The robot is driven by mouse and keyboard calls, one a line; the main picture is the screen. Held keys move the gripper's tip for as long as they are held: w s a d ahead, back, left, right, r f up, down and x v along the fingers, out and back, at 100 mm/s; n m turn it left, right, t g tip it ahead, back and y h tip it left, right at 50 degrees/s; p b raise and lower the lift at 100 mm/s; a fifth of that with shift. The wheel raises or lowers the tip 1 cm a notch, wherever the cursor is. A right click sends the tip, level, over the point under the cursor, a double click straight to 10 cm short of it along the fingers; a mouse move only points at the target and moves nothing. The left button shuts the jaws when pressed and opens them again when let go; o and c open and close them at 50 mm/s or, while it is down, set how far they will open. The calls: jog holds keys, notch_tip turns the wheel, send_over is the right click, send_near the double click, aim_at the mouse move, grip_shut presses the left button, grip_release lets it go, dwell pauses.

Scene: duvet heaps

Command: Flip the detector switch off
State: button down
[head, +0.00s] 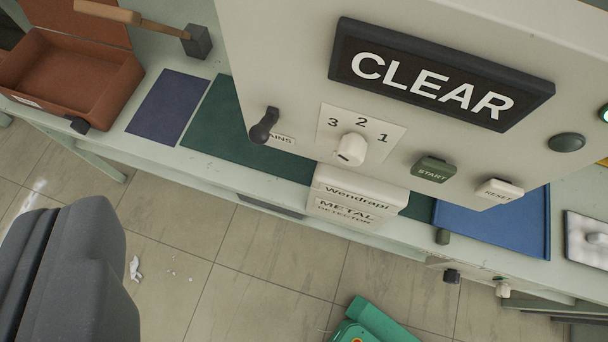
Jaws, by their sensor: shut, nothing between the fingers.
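The detector's pale box (280,60) fills the upper right. On its face is a black lever switch (264,125), its rounded end at the lower left of its stem. The label beside it is partly covered and reads "AINS". The display (440,75) reads "CLEAR". A white dial (351,149) sits below the numbers 3, 2, 1. A green START button (434,169) and a white RESET button (499,188) are to its right. My gripper (50,235), dark grey, is shut and empty at the lower left, apart from the switch.
The detector stands over a long pale green bench (180,142). An open brown case (70,75), a wooden mallet (130,17), a purple mat (167,106) and a blue tray (490,222) are on the bench. A green object (375,322) is low at the bottom. Tiled floor is open in front.

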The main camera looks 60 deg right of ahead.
jog(key=w+d+f+m+g+h+p, duration=0.1)
jog(key=w+d+f+m+g+h, duration=0.1)
jog(key=f, duration=0.5)
jog(key=w+d+f+m+g+h+p, duration=0.2)
jog(key=w+d+f+m+g, duration=0.1)
jog(key=d+f+m+g, duration=0.1)
notch_tip(320, 180, down, 3)
jog(key=d+m, duration=0.1)
jog(key=m, duration=0.2)
jog(key=shift+w+h, duration=0.3)
jog(key=shift+w, duration=0.1)
jog(key=shift+d, duration=0.15)
